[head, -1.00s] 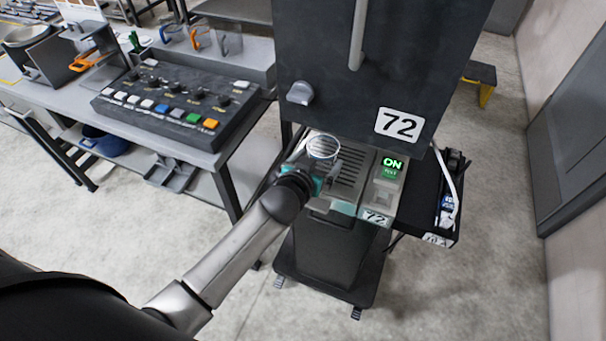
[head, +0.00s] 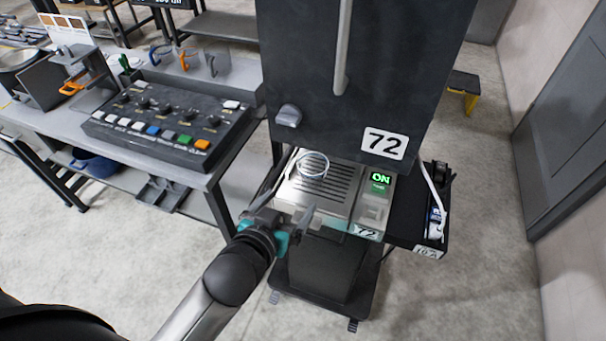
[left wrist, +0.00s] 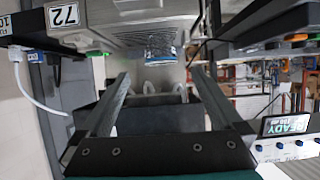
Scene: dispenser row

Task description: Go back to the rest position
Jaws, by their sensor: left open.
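My left gripper (head: 285,228) is in front of the dispenser numbered 72 (head: 345,70), just off the front left edge of its tray. It is open, with nothing seen between its fingers. In the left wrist view the two fingers (left wrist: 165,90) stand wide apart. A clear cup (head: 313,166) stands on the slotted drip tray (head: 338,193), beyond the fingertips and apart from them. A bluish clear shape, which looks like the cup (left wrist: 160,52), shows in the left wrist view past the fingers. My right gripper is not in view.
A green ON display (head: 380,179) is lit beside the tray. A black side shelf (head: 408,225) holds small items at right. A table with a button panel (head: 165,122) stands close at left. The floor (head: 480,270) at the front right is clear.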

